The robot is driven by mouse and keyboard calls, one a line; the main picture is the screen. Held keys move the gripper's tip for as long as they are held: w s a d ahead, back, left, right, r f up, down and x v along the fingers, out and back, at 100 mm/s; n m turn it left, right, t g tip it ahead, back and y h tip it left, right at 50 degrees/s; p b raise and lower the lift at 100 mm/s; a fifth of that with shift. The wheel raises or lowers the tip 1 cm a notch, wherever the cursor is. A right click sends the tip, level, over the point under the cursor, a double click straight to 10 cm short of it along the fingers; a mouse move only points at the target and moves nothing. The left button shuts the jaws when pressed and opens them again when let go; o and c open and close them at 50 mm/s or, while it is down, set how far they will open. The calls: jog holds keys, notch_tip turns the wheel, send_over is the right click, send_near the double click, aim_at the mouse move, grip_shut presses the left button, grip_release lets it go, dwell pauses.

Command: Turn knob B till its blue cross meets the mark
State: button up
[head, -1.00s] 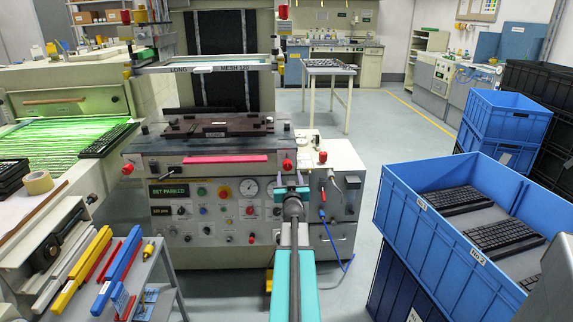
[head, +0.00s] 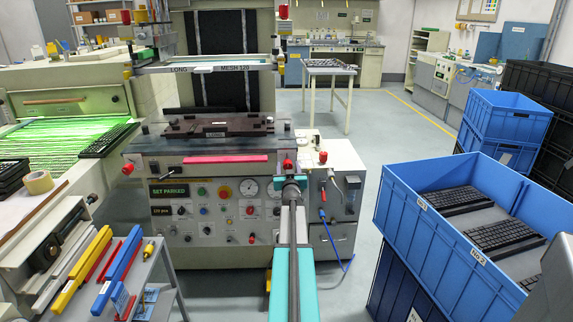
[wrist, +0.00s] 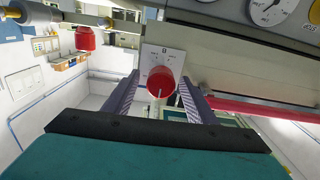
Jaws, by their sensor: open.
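A red round knob (wrist: 161,81) with a pale pointer line is on a white label plate (wrist: 151,58) in the wrist view. The line points toward the bottom of that picture. The letter on the plate is too small to read, and I cannot make out a blue cross. My gripper (wrist: 161,88) is open, with one grey finger on each side of the knob; I cannot tell whether they touch it.
Round gauges (head: 249,187) sit left of my gripper on the panel. A grey handle (head: 335,180) and a blue hose (head: 325,218) are to its right. Another red knob (wrist: 85,38) shows in the wrist view. Blue crates (head: 440,215) stand at the right; a tool cart is at the left.

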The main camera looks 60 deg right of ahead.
aim_at(288, 162)
jog(key=shift+x, duration=2.15)
